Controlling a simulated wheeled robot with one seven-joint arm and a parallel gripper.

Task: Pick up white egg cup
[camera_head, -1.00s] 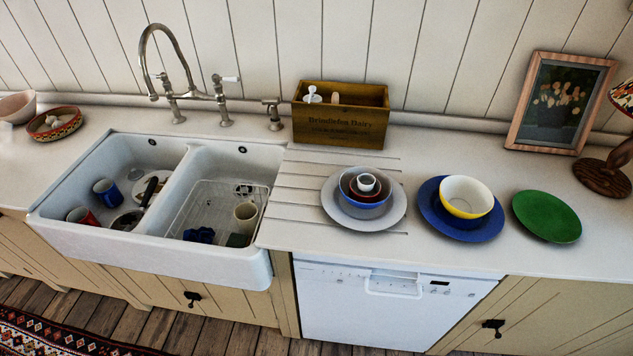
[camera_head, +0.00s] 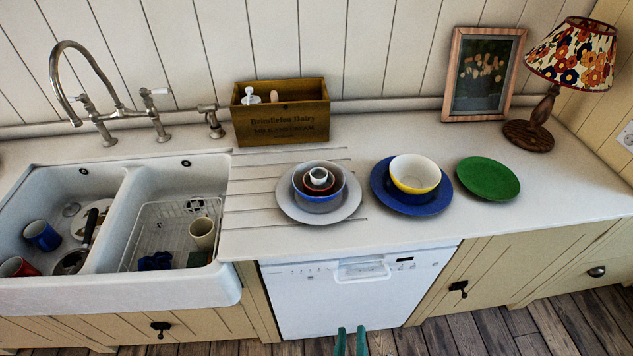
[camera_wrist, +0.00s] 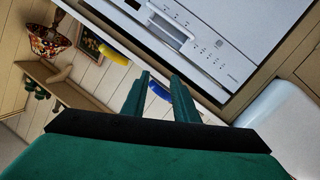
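The white egg cup (camera_head: 319,175) sits at the top of a nested stack on the counter. It rests inside a small dark reddish bowl (camera_head: 308,183), which is in a larger blue and white bowl (camera_head: 318,204) on a grey-white plate (camera_head: 347,205). My gripper (camera_head: 350,334) shows at the bottom edge of the head view, in front of the dishwasher and well below the stack. In the wrist view its two green fingers (camera_wrist: 160,80) stand apart with nothing between them. The egg cup cannot be made out in the wrist view.
A yellow and white bowl (camera_head: 416,174) on a blue plate (camera_head: 385,202) and a green plate (camera_head: 488,179) are to the right. A wooden box (camera_head: 281,119) stands behind. A double sink (camera_head: 190,291) is at left, a lamp (camera_head: 530,134) at right. The front counter strip is clear.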

